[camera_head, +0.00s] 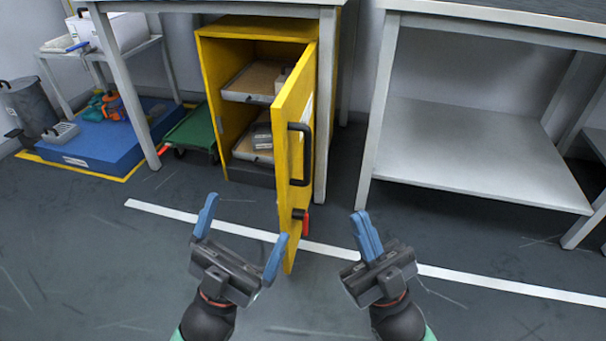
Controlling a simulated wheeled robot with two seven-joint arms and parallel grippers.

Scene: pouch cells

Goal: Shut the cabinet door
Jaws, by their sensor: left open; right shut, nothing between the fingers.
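The yellow cabinet (215,75) stands under a workbench, its front open. Its yellow door (289,125) is swung out toward me, seen nearly edge-on, with a black bar handle (306,154) on its right-hand face and a red and black latch (302,219) lower down. Trays (250,97) show on the shelves inside. My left gripper (241,237) is open and empty, left of the door's lower end; its right finger overlaps the door's bottom edge in the picture, and I cannot tell whether they touch. My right gripper (366,226) is shut and empty, to the right of the door.
A workbench leg (326,110) stands just right of the cabinet. Another bench with a low grey shelf (470,150) is at the right. A green cart (193,130) and a blue platform (95,145) are at the left. The grey floor with a white line (450,276) is clear in front.

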